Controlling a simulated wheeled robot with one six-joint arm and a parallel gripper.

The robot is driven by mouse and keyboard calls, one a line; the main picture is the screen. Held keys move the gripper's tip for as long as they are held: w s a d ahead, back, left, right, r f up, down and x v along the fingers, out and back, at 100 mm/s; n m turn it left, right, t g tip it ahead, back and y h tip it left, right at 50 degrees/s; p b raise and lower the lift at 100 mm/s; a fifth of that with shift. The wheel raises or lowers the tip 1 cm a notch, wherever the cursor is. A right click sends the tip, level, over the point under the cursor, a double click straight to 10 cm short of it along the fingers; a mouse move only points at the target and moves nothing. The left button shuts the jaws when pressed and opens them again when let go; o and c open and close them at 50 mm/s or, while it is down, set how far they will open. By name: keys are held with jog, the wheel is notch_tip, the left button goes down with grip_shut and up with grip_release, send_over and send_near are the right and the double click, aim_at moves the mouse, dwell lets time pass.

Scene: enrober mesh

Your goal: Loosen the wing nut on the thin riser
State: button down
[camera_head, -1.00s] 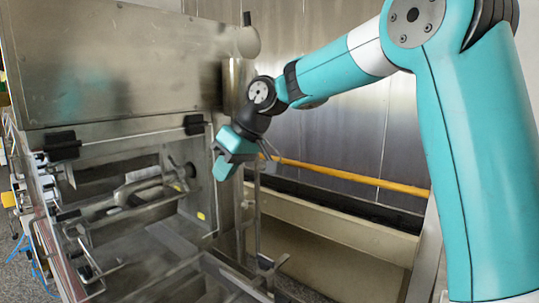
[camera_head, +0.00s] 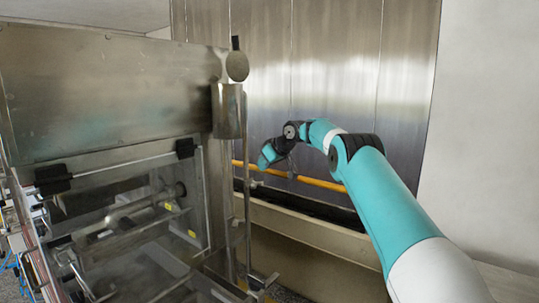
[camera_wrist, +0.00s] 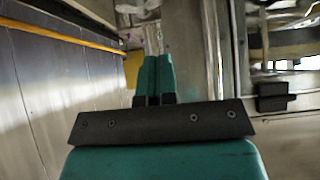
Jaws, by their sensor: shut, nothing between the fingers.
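The thin riser (camera_head: 247,210) is a slim upright metal rod at the right front corner of the steel machine in the head view. A small fitting (camera_head: 254,184) sits on it about midway up, but it is too small to tell whether it is the wing nut. My gripper (camera_head: 264,161) is shut and empty. In the head view it appears just right of the riser and above the fitting, with a gap between. In the wrist view the teal fingers (camera_wrist: 157,75) lie together with nothing between them. I cannot make out a wing nut there.
The steel machine (camera_head: 110,80) with its clear-fronted opening fills the left. A yellow rail (camera_head: 320,184) runs behind my gripper along the metal wall (camera_head: 340,80). A beige ledge (camera_head: 310,225) lies below it. A round-topped cylinder (camera_head: 228,112) stands above the riser.

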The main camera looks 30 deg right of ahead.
aim_at(253, 185)
jog(key=shift+w+a+f+p, duration=0.15)
jog(key=shift+w+f+p, duration=0.4)
jog(key=shift+f, duration=0.55)
jog(key=shift+w+a+f+p, duration=0.2)
jog(key=shift+w+f+p, duration=0.1)
jog(key=shift+f+p, duration=0.65)
jog(key=shift+w+a+f+p, duration=0.15)
jog(key=shift+w+f+p, duration=0.3)
jog(key=shift+f, duration=0.8)
jog(key=shift+f+b, duration=0.15)
jog(key=shift+b, duration=0.25)
jog(key=shift+a+b, duration=0.1)
jog(key=shift+b, duration=0.75)
